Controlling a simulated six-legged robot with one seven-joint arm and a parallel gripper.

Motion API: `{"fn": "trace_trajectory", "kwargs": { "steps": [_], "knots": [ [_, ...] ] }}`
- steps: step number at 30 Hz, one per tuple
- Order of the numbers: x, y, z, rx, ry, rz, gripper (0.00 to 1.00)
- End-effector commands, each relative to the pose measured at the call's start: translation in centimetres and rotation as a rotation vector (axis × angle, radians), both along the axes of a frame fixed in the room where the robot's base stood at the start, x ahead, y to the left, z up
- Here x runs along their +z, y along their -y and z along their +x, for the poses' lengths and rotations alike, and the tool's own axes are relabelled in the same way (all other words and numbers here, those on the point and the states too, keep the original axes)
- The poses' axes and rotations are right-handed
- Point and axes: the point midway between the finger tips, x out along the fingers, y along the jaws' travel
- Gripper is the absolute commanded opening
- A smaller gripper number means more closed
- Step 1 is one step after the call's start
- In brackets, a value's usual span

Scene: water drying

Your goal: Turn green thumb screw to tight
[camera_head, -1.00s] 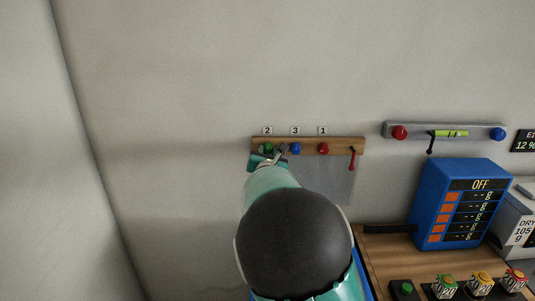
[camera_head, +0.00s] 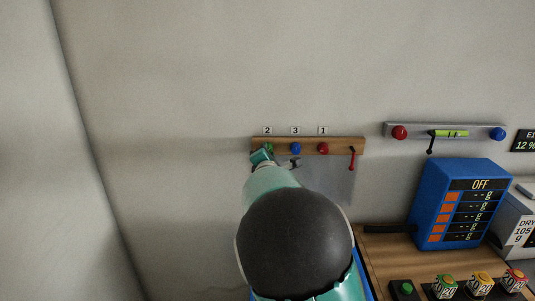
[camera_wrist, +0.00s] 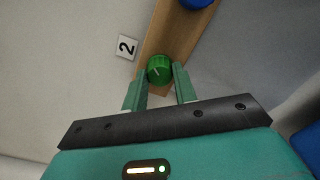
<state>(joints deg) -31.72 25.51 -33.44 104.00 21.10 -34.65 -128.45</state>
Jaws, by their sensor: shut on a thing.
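The green thumb screw (camera_wrist: 159,70) sits on the wooden strip near the tag marked 2. In the wrist view it lies between the two fingertips of my gripper (camera_wrist: 160,80), and a pale line on its face slants. My gripper is shut on it. In the head view my gripper (camera_head: 266,157) is at the left end of the wooden strip (camera_head: 337,145), and the green screw (camera_head: 268,147) is partly hidden behind it.
The blue screw (camera_head: 295,148) and red screw (camera_head: 323,149) sit to the right on the same strip, with a red lever (camera_head: 352,158) at its end. A metal rail (camera_head: 415,130) and a blue box (camera_head: 460,205) are further right. The wall at left is bare.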

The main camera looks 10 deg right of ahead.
Motion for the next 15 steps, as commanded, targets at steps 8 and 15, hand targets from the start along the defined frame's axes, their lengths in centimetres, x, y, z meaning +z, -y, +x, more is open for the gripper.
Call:
{"fn": "trace_trajectory", "kwargs": {
  "steps": [8,15],
  "knots": [
    [-0.07,0.10,-0.07,-0.002,0.050,0.259,0.05],
    [-0.09,0.10,-0.08,-0.002,0.095,0.483,0.05]
  ]
}}
